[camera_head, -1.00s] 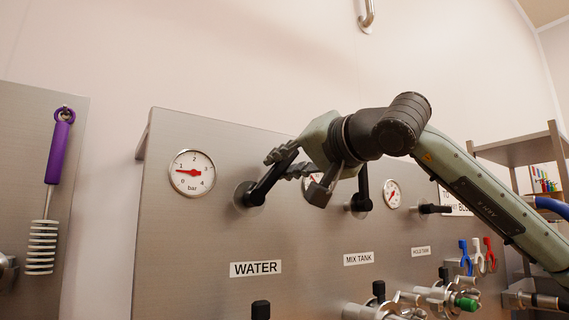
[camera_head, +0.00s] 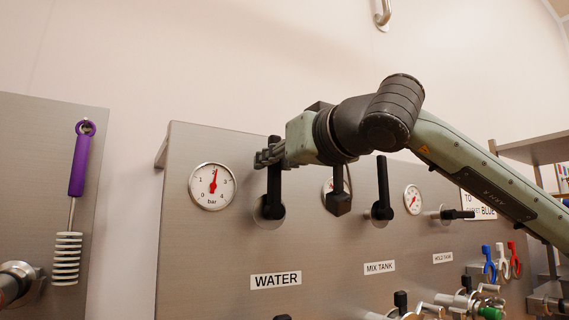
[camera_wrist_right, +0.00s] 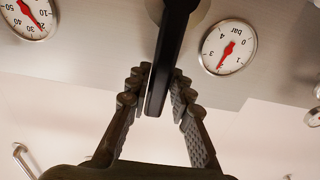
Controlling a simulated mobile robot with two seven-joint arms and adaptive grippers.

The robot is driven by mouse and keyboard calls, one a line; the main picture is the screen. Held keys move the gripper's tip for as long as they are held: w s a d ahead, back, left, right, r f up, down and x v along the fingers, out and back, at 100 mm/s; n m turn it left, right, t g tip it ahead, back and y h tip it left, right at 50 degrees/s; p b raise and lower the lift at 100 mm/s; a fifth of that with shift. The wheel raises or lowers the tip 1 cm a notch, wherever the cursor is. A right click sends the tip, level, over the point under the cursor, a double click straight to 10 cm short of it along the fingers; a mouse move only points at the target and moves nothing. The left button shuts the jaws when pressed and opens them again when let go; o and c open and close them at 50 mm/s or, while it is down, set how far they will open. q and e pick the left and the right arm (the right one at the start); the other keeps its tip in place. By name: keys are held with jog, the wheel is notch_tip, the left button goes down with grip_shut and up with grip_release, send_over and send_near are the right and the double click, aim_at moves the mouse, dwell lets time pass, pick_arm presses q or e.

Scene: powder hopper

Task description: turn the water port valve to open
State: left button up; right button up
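The water valve is a black lever (camera_head: 274,190) on the steel panel, above the WATER label (camera_head: 276,280). In the head view its handle stands upright from its pivot. My right gripper (camera_head: 270,157) is at the upper end of this lever. In the right wrist view the black handle (camera_wrist_right: 167,60) runs between the two ridged fingers of the gripper (camera_wrist_right: 161,78), which lie close along both sides of it. My left gripper is not in view.
To the right are the MIX TANK lever (camera_head: 382,188), upright, and the hold tank lever (camera_head: 457,214), sideways. Another gauge (camera_head: 413,199) sits between them. A purple-handled brush (camera_head: 79,165) hangs at the left. Pipe fittings (camera_head: 467,303) stick out below the panel labels.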

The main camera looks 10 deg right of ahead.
jog(key=o, duration=0.4)
jog(key=shift+d, duration=0.1)
jog(key=b+v, duration=0.2)
jog(key=v, duration=0.7)
